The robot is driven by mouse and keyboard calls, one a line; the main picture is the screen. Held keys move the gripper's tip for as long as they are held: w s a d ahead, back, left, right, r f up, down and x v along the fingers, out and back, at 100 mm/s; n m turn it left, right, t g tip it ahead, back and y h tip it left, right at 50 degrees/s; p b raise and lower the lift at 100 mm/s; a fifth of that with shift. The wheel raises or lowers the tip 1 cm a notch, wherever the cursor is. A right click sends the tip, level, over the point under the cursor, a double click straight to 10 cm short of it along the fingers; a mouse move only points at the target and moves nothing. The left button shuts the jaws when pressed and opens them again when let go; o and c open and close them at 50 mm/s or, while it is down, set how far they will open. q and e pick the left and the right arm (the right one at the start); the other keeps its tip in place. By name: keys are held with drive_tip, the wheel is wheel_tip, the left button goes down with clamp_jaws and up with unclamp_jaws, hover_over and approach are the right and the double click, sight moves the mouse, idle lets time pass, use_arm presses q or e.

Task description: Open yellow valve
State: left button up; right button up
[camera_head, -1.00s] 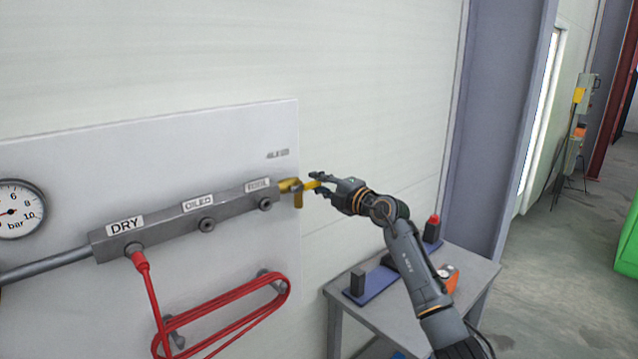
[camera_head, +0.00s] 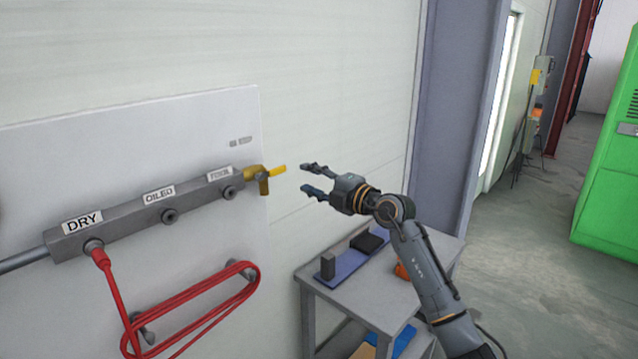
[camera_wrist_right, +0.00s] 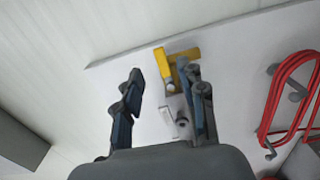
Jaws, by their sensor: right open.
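The yellow valve (camera_head: 262,177) sits at the right end of the grey manifold bar (camera_head: 160,212), which is mounted on a pale wall panel. Its bright yellow handle (camera_head: 278,170) points right, away from the bar. My right gripper (camera_head: 308,179) is open and empty, a short gap to the right of the handle tip. In the right wrist view the yellow valve (camera_wrist_right: 177,70) shows beyond the fingers, nearer the right finger, with the open gripper (camera_wrist_right: 166,88) apart from it. My left gripper is not in view.
A red hose (camera_head: 205,300) hangs coiled on wall hooks below the bar. A grey side table (camera_head: 390,297) with a few items on it stands below my right arm. A green cabinet (camera_head: 610,180) stands at far right, with open floor before it.

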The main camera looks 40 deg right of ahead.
drive_tip(key=shift+s, duration=1.25)
